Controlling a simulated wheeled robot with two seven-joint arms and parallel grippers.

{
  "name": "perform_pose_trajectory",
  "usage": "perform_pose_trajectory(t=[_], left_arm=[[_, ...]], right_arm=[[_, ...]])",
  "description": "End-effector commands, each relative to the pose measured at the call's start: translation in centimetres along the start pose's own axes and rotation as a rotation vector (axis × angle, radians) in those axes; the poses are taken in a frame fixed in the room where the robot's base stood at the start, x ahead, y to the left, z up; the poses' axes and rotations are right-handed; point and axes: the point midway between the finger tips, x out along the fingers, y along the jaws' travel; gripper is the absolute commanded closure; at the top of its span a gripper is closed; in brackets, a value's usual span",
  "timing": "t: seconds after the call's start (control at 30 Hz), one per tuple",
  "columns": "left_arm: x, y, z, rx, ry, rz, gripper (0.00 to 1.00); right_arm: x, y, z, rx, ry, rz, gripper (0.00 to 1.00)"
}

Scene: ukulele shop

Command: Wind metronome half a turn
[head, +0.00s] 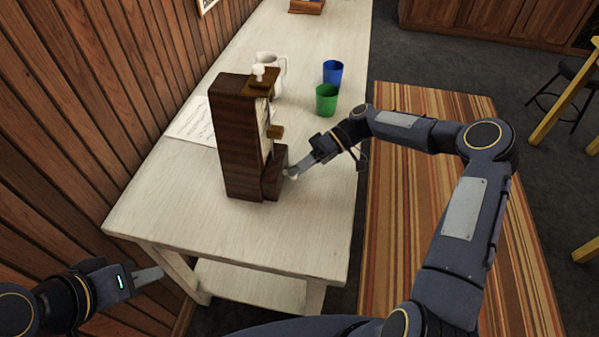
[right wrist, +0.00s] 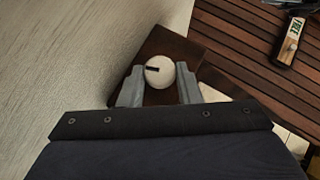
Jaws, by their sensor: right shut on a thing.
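The metronome (head: 237,135) is a tall dark wooden case standing upright on the pale wooden table. A white knob (head: 259,72) sits on a brown piece at its top. In the right wrist view, a round white winding knob (right wrist: 159,71) with a short black mark sits against the dark wood. My right gripper (right wrist: 159,88) has one finger on each side of this knob and is shut on it. In the head view the right gripper (head: 291,173) is at the metronome's lower right side. My left gripper (head: 150,275) is low at the left, away from the table top; its finger gap is not clear.
A blue cup (head: 333,73) and a green cup (head: 327,100) stand behind the metronome to the right. A white pitcher (head: 278,75) is behind it, and a paper sheet (head: 190,125) lies at its left. The table's front (head: 200,225) is clear.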

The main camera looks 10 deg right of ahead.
Motion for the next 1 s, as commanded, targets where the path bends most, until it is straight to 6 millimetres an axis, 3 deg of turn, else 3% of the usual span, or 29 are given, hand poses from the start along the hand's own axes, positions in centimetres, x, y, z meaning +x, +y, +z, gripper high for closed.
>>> perform_pose_trajectory(t=[0.3,0.87,0.9,1.0], left_arm=[[1.04,-0.47,0.52,0.0,0.0,0.0,0.67],[1.16,-0.53,0.58,0.0,0.0,0.0,0.67],[1.16,-0.53,0.58,0.0,0.0,0.0,0.67],[1.16,-0.53,0.58,0.0,0.0,0.0,0.67]], right_arm=[[0.0,0.31,-0.04,0.095,0.004,-0.094,0.92],[-0.05,0.25,-0.05,0.118,0.003,-0.115,0.92],[-0.05,0.26,-0.05,0.118,0.003,-0.115,0.68],[-0.04,0.25,-0.04,0.117,0.003,-0.115,0.55]])
